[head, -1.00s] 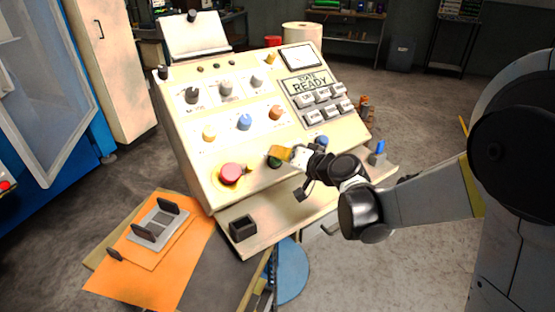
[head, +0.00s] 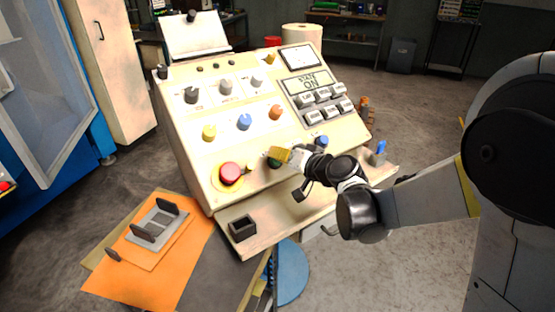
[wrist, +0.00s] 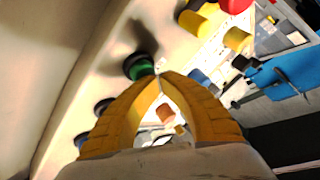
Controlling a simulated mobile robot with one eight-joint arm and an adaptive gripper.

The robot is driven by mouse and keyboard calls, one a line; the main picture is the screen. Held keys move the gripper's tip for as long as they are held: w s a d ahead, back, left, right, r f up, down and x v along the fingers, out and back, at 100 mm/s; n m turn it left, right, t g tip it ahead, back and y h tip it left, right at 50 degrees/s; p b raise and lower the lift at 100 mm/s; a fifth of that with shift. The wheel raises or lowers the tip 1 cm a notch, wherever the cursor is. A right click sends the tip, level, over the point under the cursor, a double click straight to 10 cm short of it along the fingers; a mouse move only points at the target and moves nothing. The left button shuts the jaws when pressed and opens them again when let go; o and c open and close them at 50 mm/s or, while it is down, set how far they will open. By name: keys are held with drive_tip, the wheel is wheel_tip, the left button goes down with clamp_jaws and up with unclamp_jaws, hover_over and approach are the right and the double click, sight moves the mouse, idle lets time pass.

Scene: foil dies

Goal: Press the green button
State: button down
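The green button (head: 275,163) is low on the sloped face of the cream control panel (head: 200,143), right of the red button (head: 231,173). My gripper (head: 267,155) is over it, and its yellow fingers partly cover it in the head view. In the wrist view the green button (wrist: 141,71) shows just left of the tips of my gripper (wrist: 160,74). The fingertips meet, with nothing seen between them. I cannot tell whether they touch the button. The panel's display (head: 308,83) reads "STATE ON".
A blue knob (head: 244,122), an orange knob (head: 274,112) and a yellow knob (head: 209,133) stand out from the panel. Several grey keys (head: 323,95) sit below the display. A small black box (head: 242,228) is on the ledge. Open floor lies right of the panel.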

idle(0.4)
drive_tip(key=shift+s+d+r+p, duration=0.3)
drive_tip(key=shift+s+r+p, duration=0.1)
drive_tip(key=shift+r+p, duration=0.25)
drive_tip(key=shift+r, duration=0.2)
drive_tip(key=r+p, duration=0.1)
drive_tip(key=s+d+r+p, duration=0.1)
drive_tip(key=s+r+p, duration=0.1)
drive_tip(key=shift+s+d+r, duration=0.15)
drive_tip(key=shift+d+r, duration=0.15)
drive_tip(key=shift+r, duration=0.1)
idle(0.5)
drive_tip(key=s+d+g+h, duration=0.2)
drive_tip(key=s+d+h, duration=0.2)
drive_tip(key=s+d, duration=0.5)
drive_tip(key=s+d+f+g+h, duration=0.1)
drive_tip(key=s+d+h, duration=0.4)
drive_tip(key=s, duration=1.2)
drive_tip(key=d+g, duration=0.1)
drive_tip(key=d, duration=0.3)
drive_tip(key=shift+s+d+f, duration=0.2)
drive_tip(key=shift+s, duration=0.15)
